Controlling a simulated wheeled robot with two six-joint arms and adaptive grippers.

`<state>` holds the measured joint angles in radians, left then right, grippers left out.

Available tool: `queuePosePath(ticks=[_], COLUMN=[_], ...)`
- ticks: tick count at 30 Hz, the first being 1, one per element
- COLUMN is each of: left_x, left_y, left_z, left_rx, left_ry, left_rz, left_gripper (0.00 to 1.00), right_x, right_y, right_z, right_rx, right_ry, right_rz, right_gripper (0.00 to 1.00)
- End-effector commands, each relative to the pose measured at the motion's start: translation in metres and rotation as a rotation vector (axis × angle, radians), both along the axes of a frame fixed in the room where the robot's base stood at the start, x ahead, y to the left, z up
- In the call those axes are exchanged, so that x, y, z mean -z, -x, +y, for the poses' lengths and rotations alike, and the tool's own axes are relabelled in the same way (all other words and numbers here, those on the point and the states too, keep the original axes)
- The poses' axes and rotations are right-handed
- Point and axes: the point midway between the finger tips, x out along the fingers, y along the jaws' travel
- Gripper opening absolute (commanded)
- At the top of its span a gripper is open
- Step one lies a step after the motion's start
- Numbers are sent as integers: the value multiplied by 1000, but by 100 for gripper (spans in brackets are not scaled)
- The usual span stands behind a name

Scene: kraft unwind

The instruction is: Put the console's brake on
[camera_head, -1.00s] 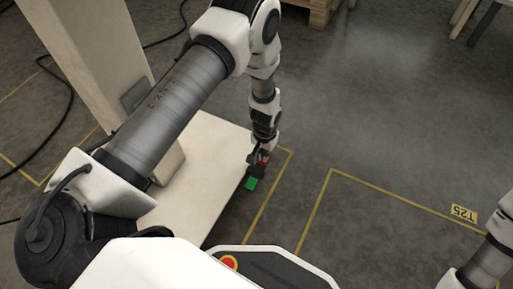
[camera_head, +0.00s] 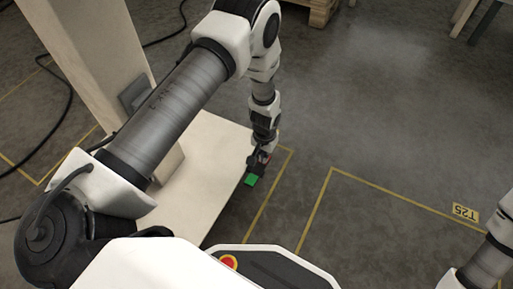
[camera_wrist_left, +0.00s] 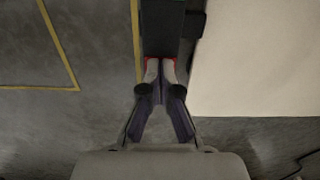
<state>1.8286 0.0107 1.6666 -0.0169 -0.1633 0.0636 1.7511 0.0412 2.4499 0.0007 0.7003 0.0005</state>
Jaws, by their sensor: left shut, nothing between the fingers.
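The console is a cream base plate (camera_head: 205,185) with a cream post (camera_head: 92,60) rising from it. At the plate's right edge sits a small pedal-like part with a green end (camera_head: 250,180), likely the brake. My right gripper is out of view.
Yellow floor lines (camera_head: 330,200) and a T25 label (camera_head: 465,212) lie to the right. Black cables (camera_head: 68,95) run over the floor at left. A wooden pallet (camera_head: 312,12) and light legs of furniture (camera_head: 468,18) stand at the back. The floor right of the plate is clear.

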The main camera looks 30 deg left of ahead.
Motion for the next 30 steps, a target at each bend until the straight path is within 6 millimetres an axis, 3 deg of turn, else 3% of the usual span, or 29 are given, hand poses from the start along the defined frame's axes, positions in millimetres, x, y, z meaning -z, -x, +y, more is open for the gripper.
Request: queuePosePath(ticks=[5, 24, 30], left_x=[0, -64, -71], left_y=[0, 0, 0], left_z=[0, 0, 0], left_rx=[0, 0, 0], left_ry=[0, 0, 0], left_rz=[0, -1, -1], left_gripper=[0, 0, 0], right_x=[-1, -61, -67], right_y=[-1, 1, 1], right_z=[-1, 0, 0], right_rx=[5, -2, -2], right_ry=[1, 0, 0], right_rz=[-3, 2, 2], right_gripper=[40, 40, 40])
